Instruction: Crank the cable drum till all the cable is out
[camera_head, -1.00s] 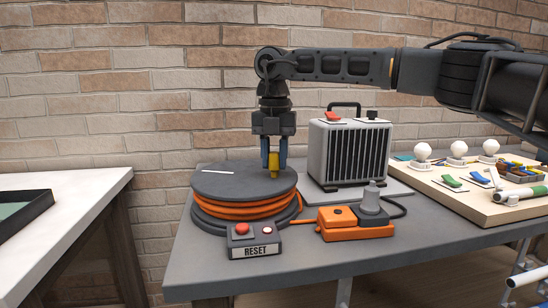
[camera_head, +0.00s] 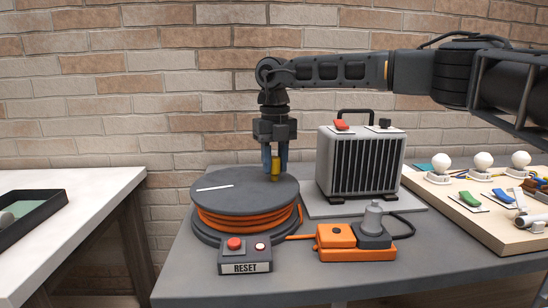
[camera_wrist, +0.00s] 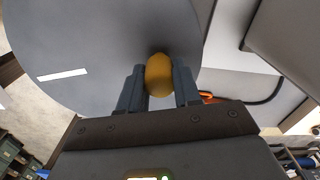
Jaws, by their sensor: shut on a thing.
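The cable drum (camera_head: 222,188) stands on the grey table, its dark disc top marked with a white stripe (camera_head: 214,188). Orange cable (camera_head: 240,221) is still wound in several turns around it beneath the disc. My gripper (camera_head: 275,168) points down over the right side of the disc and is shut on the yellow crank knob (camera_head: 275,162). In the wrist view the knob (camera_wrist: 159,75) sits between my two fingers (camera_wrist: 159,88), near the disc's edge. The white stripe (camera_wrist: 62,75) lies to the left there. The drum's far side is hidden.
A reset box (camera_head: 245,255) with a red button stands in front of the drum. An orange socket block (camera_head: 352,243) with a grey plug lies to the right. A grey heater (camera_head: 360,160) stands behind it. A board with bulbs (camera_head: 480,205) is far right.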

